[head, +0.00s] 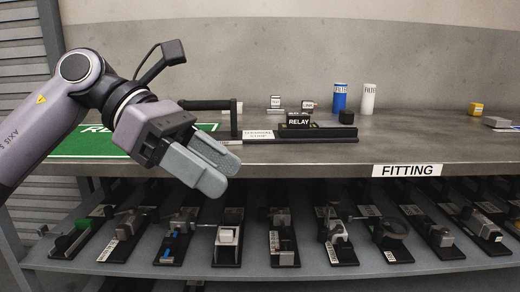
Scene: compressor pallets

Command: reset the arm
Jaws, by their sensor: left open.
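My left arm (45,130) comes in from the left side of the head view, bent at an elbow-like joint. My left gripper (215,168) hangs in front of the bench's front edge, tilted down to the right. Its two grey fingers look close together from this angle, but the jaws are open, and I see nothing held between them. The gripper hides part of the bench edge and of the green mat behind it. My right gripper is not in view.
A lower shelf (60,264) holds several parts on black bases. The bench's right-centre is clear.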

